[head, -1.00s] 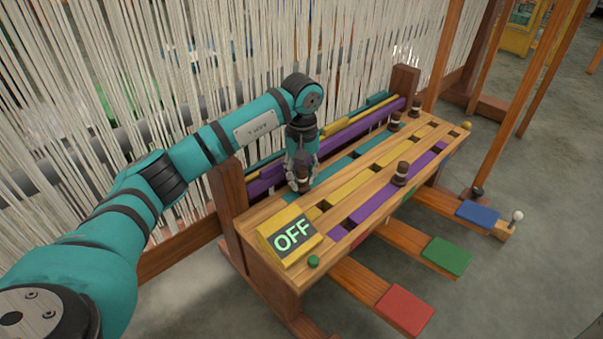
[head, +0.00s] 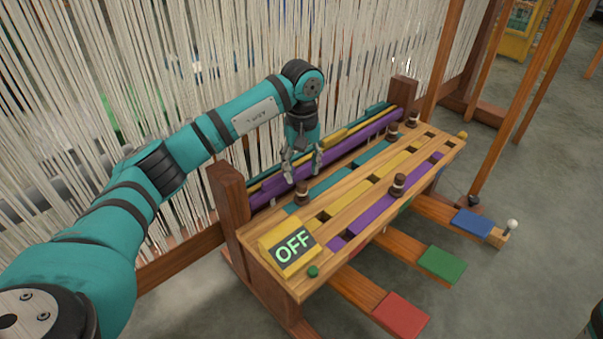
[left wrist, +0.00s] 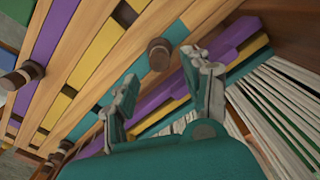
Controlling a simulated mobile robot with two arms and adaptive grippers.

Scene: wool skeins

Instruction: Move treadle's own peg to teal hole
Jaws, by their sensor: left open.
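A brown peg with a pale band (head: 302,192) stands upright in the near left part of the teal row (head: 331,182) on the slotted wooden board (head: 262,232). My left gripper (head: 304,178) is open just above this peg and apart from it. In the left wrist view the peg (left wrist: 159,55) shows between the spread fingertips. Another peg (head: 398,185) stands at the purple row (head: 377,205). Two more pegs stand toward the far end, one (head: 393,131) near the teal row and one (head: 411,119) behind it. My right gripper is out of view.
Red (head: 402,315), green (head: 442,264) and blue (head: 473,223) treadles extend below. Hanging white threads (head: 150,90) stand close behind my left arm.

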